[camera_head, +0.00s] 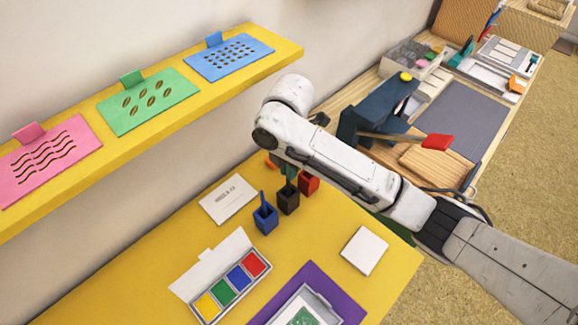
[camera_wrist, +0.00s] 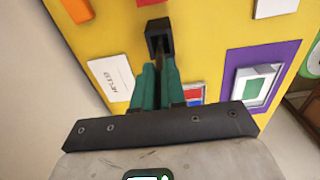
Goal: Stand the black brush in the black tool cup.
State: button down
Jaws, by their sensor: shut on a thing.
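The black tool cup (camera_head: 288,201) stands on the yellow table between a blue cup and a red cup. In the wrist view the black cup (camera_wrist: 158,30) is just beyond my fingertips, with its dark opening facing me. My gripper (camera_wrist: 159,70) has teal fingers and is shut on the black brush (camera_wrist: 159,66), a thin dark shape between them. In the head view my gripper (camera_head: 289,172) is right above the black cup, mostly hidden by my arm. The brush lines up with the cup's opening; I cannot tell whether its end is inside.
A blue cup (camera_head: 265,221) with a blue brush stands close on one side, a red cup (camera_head: 309,181) on the other. A white card (camera_head: 228,200), an open paint palette (camera_head: 232,284) and a white pad (camera_head: 365,250) lie around. A yellow shelf (camera_head: 285,50) overhangs at left.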

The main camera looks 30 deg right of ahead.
jog(key=c, duration=1.1)
grip_release()
notch_tip(320, 180, up, 11)
jog(key=shift+f+p, duration=0.1)
jog(key=shift+p, duration=0.9)
